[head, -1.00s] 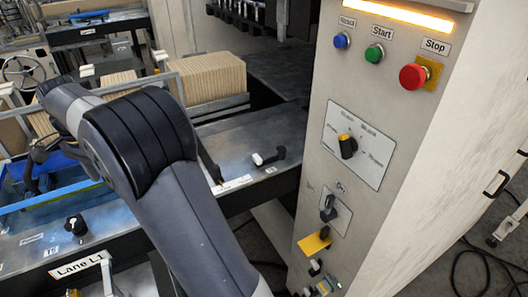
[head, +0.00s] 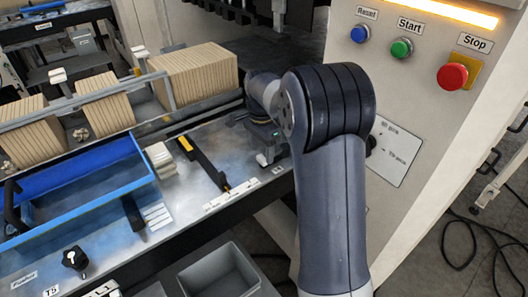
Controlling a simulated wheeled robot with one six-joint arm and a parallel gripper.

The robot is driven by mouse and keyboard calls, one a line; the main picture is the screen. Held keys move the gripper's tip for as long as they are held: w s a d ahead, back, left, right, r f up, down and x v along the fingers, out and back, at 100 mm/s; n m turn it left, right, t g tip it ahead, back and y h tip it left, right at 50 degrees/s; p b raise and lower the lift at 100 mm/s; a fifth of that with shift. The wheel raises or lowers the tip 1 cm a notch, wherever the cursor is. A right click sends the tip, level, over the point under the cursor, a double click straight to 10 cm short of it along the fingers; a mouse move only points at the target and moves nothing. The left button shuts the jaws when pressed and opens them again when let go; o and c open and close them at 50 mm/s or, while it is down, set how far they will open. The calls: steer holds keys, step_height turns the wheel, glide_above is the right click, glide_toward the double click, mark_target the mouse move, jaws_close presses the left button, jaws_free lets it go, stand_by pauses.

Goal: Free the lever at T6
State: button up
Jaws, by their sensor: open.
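My gripper (head: 266,148) is at the right end of the grey metal bench (head: 205,140), pointing down close to its top. Its body shows beyond my forearm, but its fingertips are mostly hidden and I see nothing held in it. It is open. The lever at T6 is not clearly visible; my gripper and arm cover that end of the bench. A small white label (head: 277,170) on the bench's front edge sits just below my gripper, too small to read.
A black bar with a yellow end (head: 205,165) lies left of my gripper. A blue tray (head: 75,205), a black knob (head: 75,258) near a T5 label (head: 51,291), and brown board stacks (head: 195,75) are further left. The control cabinet (head: 420,95) stands close on the right.

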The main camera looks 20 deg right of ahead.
steer(key=shift+d+f, duration=0.1)
steer(key=shift+f, duration=1.1)
steer(key=shift+c, duration=0.6)
jaws_close()
